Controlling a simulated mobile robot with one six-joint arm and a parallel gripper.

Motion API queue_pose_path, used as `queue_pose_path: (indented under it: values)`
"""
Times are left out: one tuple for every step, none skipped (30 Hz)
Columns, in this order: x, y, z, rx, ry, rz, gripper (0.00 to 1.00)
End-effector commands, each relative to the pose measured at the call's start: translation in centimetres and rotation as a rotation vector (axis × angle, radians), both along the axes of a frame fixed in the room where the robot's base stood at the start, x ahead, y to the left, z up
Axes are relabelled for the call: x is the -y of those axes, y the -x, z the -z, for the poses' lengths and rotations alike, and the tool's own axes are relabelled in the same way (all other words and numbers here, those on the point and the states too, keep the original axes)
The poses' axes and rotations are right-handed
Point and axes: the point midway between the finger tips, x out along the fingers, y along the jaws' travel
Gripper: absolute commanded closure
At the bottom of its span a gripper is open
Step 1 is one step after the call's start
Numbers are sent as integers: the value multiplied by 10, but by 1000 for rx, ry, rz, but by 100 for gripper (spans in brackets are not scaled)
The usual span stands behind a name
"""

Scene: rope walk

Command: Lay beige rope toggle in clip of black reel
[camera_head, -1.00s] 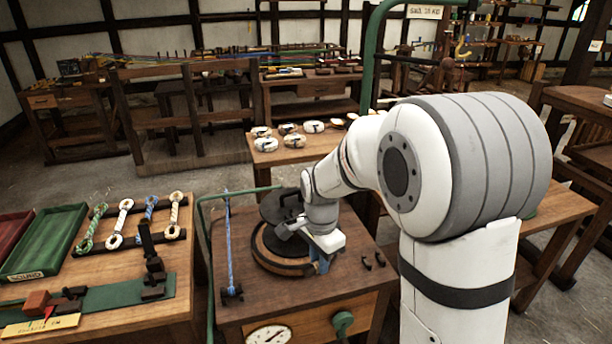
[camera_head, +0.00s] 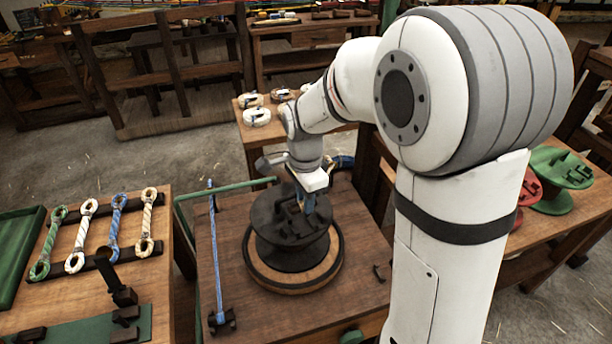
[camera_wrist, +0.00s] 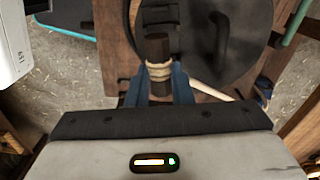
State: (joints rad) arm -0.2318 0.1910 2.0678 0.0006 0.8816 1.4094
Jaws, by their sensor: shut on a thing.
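The black reel (camera_head: 270,250) stands on a round wooden base on the bench. Dark raised clip parts (camera_head: 290,218) show on its top. My gripper (camera_head: 308,203) is over the far right part of the reel top. In the wrist view, its blue fingers (camera_wrist: 158,84) are shut on the toggle (camera_wrist: 158,52), a dark brown peg with beige rope wound around it. A pale rope end trails to the right behind the fingers. The black reel (camera_wrist: 228,45) fills the upper right there. Whether the toggle touches the clip cannot be told.
Several rope hanks (camera_head: 115,225) lie on the left table. Green and red reels (camera_head: 555,170) are at the right. Rope coils (camera_head: 257,116) lie behind.

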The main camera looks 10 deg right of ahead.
Motion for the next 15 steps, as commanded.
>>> queue_pose_path:
  values:
    - [1,0,0,0,0,2,100]
    - [1,0,0,0,0,3,100]
    - [1,0,1,0,0,4,100]
    - [2,-1,1,0,0,5,100]
    - [2,-1,2,0,0,6,100]
    - [2,-1,3,0,0,7,100]
    - [3,-1,4,0,0,8,100]
    - [3,-1,5,0,0,8,100]
    - [3,-1,7,0,0,9,100]
    - [3,-1,8,0,0,9,100]
    - [3,-1,10,0,0,9,100]
    - [3,-1,12,0,0,10,100]
    - [4,-1,14,0,0,10,100]
    - [4,-1,16,0,0,10,100]
    - [4,-1,19,0,0,10,100]
